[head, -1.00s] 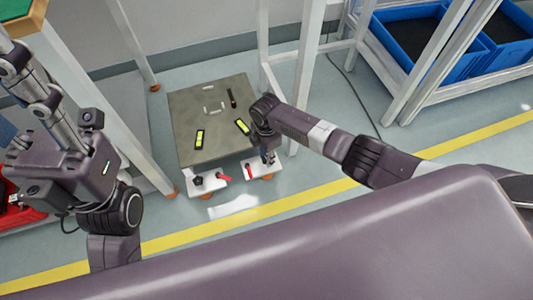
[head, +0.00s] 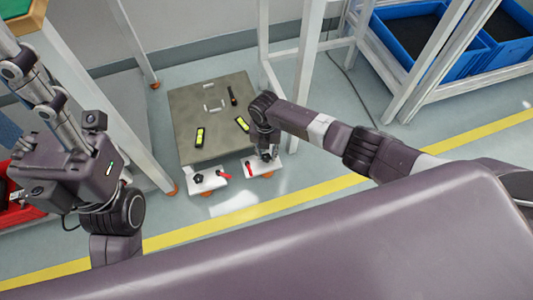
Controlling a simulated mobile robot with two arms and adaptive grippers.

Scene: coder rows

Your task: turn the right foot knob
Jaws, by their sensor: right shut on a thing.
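A grey square plate (head: 205,105) sits low on the floor with two white foot brackets along its near edge. The left foot bracket (head: 208,186) carries a black knob (head: 197,178) and a red lever (head: 223,175). The right foot bracket (head: 272,168) carries another red lever (head: 249,168). My right gripper (head: 268,157) points down over the right bracket and is shut on the right foot knob, which it mostly hides.
Two yellow spirit levels (head: 200,137) (head: 242,125) and a dark handled tool (head: 232,95) lie on the plate. White frame posts (head: 309,75) stand on both sides. Blue bins (head: 408,42) are on a rack at upper right. A yellow line crosses the floor in front.

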